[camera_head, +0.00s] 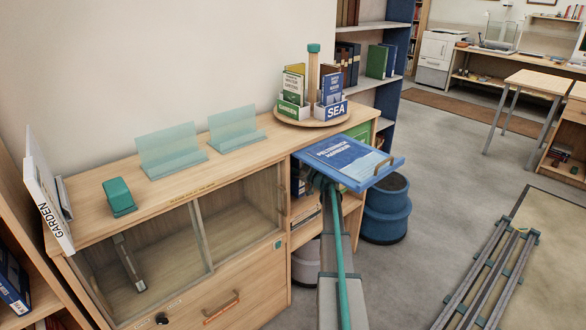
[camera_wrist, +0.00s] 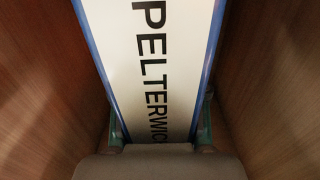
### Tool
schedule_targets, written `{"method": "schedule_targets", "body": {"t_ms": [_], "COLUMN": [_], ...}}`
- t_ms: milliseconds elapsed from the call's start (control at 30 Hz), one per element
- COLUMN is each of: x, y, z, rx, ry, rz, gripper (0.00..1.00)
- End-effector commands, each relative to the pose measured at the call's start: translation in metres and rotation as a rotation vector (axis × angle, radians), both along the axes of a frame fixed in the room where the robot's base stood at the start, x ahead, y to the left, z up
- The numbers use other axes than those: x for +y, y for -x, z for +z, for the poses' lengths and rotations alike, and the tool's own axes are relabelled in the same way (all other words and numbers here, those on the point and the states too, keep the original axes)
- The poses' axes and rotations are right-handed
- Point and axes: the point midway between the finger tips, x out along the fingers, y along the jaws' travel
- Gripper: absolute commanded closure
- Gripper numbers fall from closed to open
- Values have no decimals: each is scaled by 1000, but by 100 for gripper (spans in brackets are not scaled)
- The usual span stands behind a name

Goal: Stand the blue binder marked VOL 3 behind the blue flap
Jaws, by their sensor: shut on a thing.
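The blue flap (camera_head: 350,161) is raised, nearly level, at the right end of the wooden cabinet. It bears a sheet reading PELTERWICK HARBOUR and a handle at its outer edge. My arm reaches under it, and in the head view my gripper is hidden there. No VOL 3 mark shows on the visible part, and the binder's far end is out of view.
A round turntable (camera_head: 312,116) with leaflet boxes, one marked SEA, stands on the cabinet top (camera_head: 190,186). Clear stands (camera_head: 170,150) and a teal block (camera_head: 118,196) are also there. A green flap (camera_head: 357,131) lies beyond the blue one. A blue stool (camera_head: 386,212) stands close right.

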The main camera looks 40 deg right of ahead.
Motion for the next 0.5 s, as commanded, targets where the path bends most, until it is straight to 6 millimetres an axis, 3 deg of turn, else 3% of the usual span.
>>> {"method": "schedule_targets", "body": {"t_ms": [133,500], "x": [0,0], "y": [0,0], "z": [-14,-17], "rx": [-1,-2], "ry": [-1,0], "rz": [1,1], "gripper": [100,100]}}
